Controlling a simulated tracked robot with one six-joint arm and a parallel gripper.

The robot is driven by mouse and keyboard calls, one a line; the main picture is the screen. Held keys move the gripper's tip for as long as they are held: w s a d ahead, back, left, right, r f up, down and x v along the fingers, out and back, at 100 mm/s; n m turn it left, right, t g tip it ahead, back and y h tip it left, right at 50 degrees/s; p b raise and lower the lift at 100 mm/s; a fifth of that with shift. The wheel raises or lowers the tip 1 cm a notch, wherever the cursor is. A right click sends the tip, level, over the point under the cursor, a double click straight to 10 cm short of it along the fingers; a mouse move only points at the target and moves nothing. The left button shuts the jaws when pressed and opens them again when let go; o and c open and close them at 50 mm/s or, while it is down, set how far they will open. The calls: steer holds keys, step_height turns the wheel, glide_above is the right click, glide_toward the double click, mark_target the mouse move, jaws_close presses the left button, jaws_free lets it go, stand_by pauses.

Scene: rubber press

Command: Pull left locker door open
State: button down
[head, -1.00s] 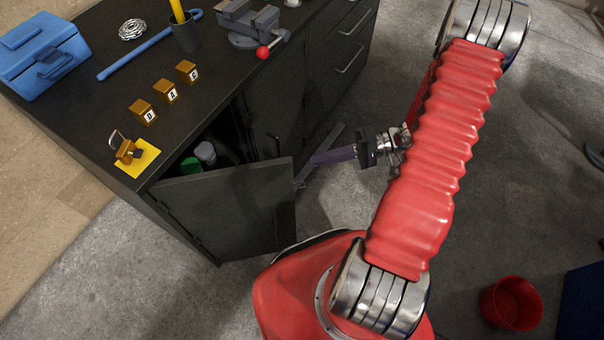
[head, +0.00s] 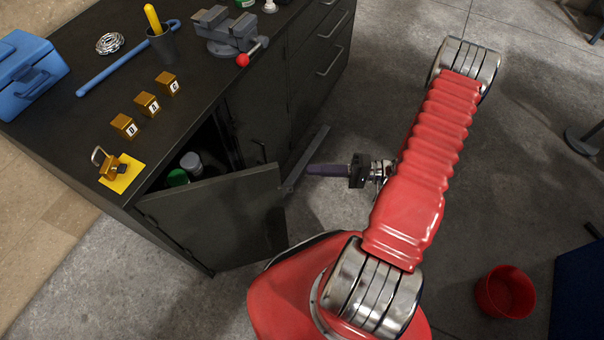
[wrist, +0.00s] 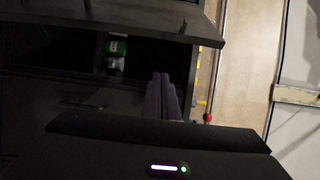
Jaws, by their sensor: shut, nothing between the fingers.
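The left locker door (head: 215,215) is a dark panel that stands part open, swung out from the black cabinet. Behind it a white-topped container and a green-topped one (head: 177,178) show inside the locker. My gripper (head: 308,169) is shut and empty, its purple-grey fingers pointing left towards the door's free edge, with a small gap between them in the head view. In the wrist view the shut fingers (wrist: 163,95) point into the dark opening. The door (wrist: 120,14) crosses the top there, and a green-and-white container (wrist: 115,50) shows beyond.
The cabinet top (head: 215,95) holds a blue toolbox (head: 28,68), blue bar, vise (head: 228,32), lettered blocks and a padlock on a yellow pad (head: 120,173). A red bucket (head: 504,292) stands on the floor at right.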

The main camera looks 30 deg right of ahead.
steer(key=a, duration=0.9)
steer(key=shift+w, duration=0.4)
stand_by(0.4)
steer(key=shift+s+a, duration=0.1)
steer(key=shift+s, duration=0.05)
